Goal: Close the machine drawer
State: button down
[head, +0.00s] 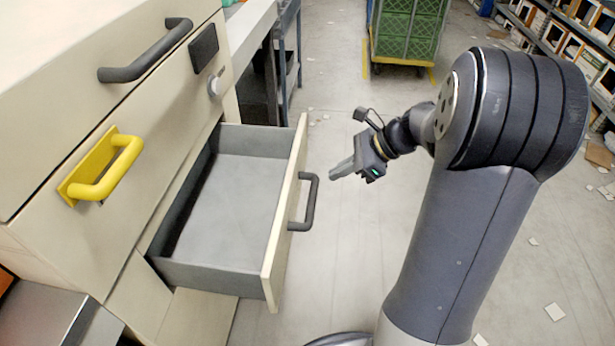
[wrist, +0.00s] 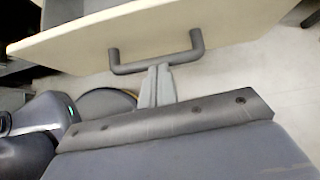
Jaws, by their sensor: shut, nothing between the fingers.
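The machine drawer (head: 225,200) is pulled out of the beige cabinet and is empty inside. Its beige front panel (head: 286,215) carries a dark grey bar handle (head: 309,200). My gripper (head: 334,173) is shut and holds nothing. In the head view it is just right of the handle, with its fingertips pointing at the drawer front. In the wrist view the shut fingers (wrist: 158,72) point at the handle (wrist: 155,66), near its bar. I cannot tell whether they touch it.
The beige cabinet has another dark handle (head: 147,52) above and a yellow handle (head: 104,172) at the left. A grey metal box (head: 40,310) stands at the lower left. Green crates (head: 408,30) on a cart stand at the back. The floor right of the drawer is mostly clear, with scattered paper scraps.

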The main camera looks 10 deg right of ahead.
aim_at(296, 190)
jog(key=shift+m, duration=0.4)
jog(key=b+x, duration=0.1)
jog(key=x, duration=0.2)
jog(key=w+b+x, duration=0.1)
jog(key=x, duration=0.3)
jog(key=w+x, duration=0.1)
jog(key=x, duration=0.2)
jog(key=shift+d+f+b, duration=0.2)
jog(key=shift+f+b, duration=0.05)
jog(key=shift+b, duration=0.15)
jog(key=w+a+p, duration=0.3)
jog(key=a, duration=0.8)
jog(key=w+a+p, duration=0.3)
jog(key=w+a, duration=0.1)
jog(key=a, duration=0.8)
jog(key=shift+w+t, duration=0.3)
jog(key=shift+w, duration=0.05)
jog(key=shift+r, duration=0.25)
jog(key=shift+r, duration=0.1)
